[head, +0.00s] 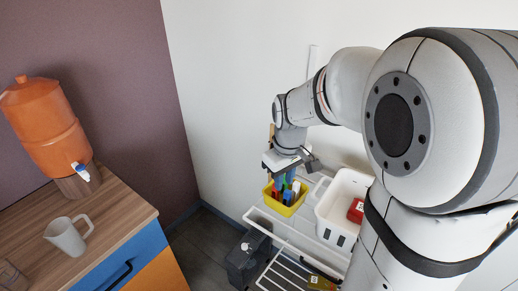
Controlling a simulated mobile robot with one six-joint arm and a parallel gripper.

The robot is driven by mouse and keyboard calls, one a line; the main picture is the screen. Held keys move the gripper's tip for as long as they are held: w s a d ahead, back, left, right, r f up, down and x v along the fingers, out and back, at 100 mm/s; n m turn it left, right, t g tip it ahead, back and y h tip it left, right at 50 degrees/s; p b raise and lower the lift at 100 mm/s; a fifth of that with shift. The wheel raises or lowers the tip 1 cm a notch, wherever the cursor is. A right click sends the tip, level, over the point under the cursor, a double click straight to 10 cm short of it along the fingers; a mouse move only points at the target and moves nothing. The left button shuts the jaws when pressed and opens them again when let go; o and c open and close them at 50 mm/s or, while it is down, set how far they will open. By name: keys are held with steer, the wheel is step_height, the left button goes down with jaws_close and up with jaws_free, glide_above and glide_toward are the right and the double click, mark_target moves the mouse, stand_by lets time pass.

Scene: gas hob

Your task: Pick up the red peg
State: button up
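A yellow bin (299,203) stands on a white rack and holds several small coloured pieces. A narrow red piece (274,192), which looks like the red peg, shows at the left inside the bin. A blue piece (287,197) is beside it, and a pale piece (296,187) is further right. My gripper (283,182) points down into the yellow bin, close to these pieces. Its fingertips are small and blend with the pieces, so I cannot tell whether it is open or holds anything. The lower part of the red piece is hidden.
A white bin (330,212) with a red box (356,210) stands right of the yellow bin. A dark container (247,260) is below left. A wooden counter (125,200) at left holds a grey mug (66,238) and an orange dispenser (45,125).

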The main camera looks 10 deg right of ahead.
mark_target(276, 191)
steer(key=w+f+n, duration=0.1)
steer(key=w+f, duration=0.1)
steer(key=w+f+n, duration=0.1)
steer(key=w+f, duration=0.1)
steer(key=w, duration=0.1)
steer(key=w+f+n, duration=0.1)
steer(key=w, duration=0.1)
steer(key=shift+w+f+g, duration=0.3)
steer(key=shift+f+g, duration=0.1)
steer(key=shift+w+f+p, duration=0.15)
steer(key=shift+f+p, duration=1)
steer(key=shift+f, duration=2.85)
steer(key=shift+c, duration=0.3)
jaws_close()
